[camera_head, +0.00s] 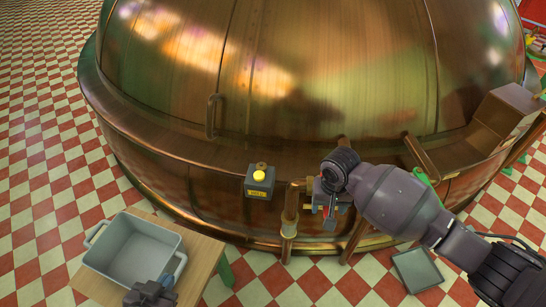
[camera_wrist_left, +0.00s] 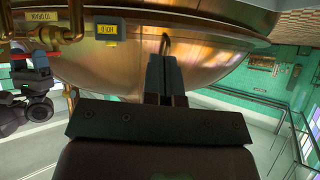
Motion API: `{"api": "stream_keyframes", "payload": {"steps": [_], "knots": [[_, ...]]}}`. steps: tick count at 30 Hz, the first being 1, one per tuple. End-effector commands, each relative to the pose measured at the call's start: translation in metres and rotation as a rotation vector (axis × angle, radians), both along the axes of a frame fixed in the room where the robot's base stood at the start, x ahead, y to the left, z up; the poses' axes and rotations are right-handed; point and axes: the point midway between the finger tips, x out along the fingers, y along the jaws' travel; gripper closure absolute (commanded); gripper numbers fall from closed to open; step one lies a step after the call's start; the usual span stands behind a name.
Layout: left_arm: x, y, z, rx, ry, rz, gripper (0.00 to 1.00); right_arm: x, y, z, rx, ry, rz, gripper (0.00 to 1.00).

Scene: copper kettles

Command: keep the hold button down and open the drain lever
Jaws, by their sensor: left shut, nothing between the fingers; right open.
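The hold button is a yellow knob (camera_head: 261,168) on a dark box (camera_head: 259,188) with a yellow label, on the side of the copper kettle. This box shows upside down in the left wrist view (camera_wrist_left: 107,33). My left gripper (camera_head: 166,281) is shut and empty, low in the head view beside the grey tub and apart from the button; its fingers point toward the kettle in the left wrist view (camera_wrist_left: 165,72). My right gripper (camera_head: 329,193) is open at the drain fitting, where a small red part (camera_head: 328,211) shows. My right wrist mostly hides the lever; contact cannot be told.
The copper kettle (camera_head: 300,80) fills the back. A grey tub (camera_head: 130,250) stands on a wooden table (camera_head: 203,262) at lower left. Copper pipes (camera_head: 289,225) run down beside the drain fitting. A grey tray (camera_head: 417,270) lies on the checkered floor at lower right.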

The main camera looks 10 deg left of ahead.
Motion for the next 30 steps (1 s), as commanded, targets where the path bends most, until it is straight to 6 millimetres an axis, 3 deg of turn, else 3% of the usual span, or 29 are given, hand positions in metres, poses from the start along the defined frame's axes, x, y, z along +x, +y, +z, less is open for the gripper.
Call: {"api": "stream_keyframes", "payload": {"steps": [5, 12, 21, 30], "knots": [[0.056, -0.013, 0.029, -0.001, -0.114, -0.048, 1.0, 0.0, 0.0, 0.0, 0.0, 0.0, 0.0, 0.36], [0.13, -0.046, 0.071, -0.008, -0.258, -0.139, 1.0, 0.0, 0.0, 0.0, 0.0, 0.0, 0.0, 0.36], [0.207, -0.096, 0.112, -0.031, -0.361, -0.262, 1.0, 0.0, 0.0, 0.0, 0.0, 0.0, 0.0, 0.36], [0.272, -0.148, 0.144, -0.051, -0.366, -0.38, 1.0, 0.0, 0.0, 0.0, 0.0, 0.0, 0.0, 0.36]]}}
